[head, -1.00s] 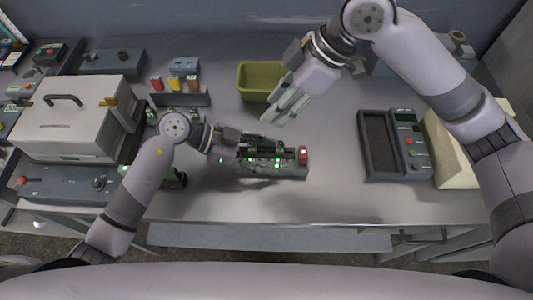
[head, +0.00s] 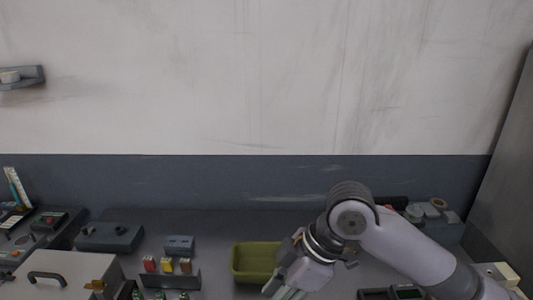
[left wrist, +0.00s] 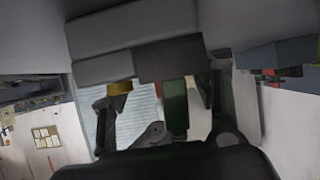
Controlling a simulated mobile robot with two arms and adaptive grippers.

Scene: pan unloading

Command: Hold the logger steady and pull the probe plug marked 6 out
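The logger and its plugs are below the bottom edge of the head view, so the plug marked 6 cannot be made out. In the left wrist view my left gripper (left wrist: 165,100) has its two dark fingers apart. A grey and dark block, perhaps part of the logger, lies across their tips. A green upright piece (left wrist: 176,108) shows between the fingers. I cannot tell whether the fingers press on anything.
The olive bin (head: 255,261) stands on the bench beside my right gripper. A small rack (head: 172,279) with red, yellow and brown pieces is left of it. A grey case (head: 62,280) with a handle is at lower left.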

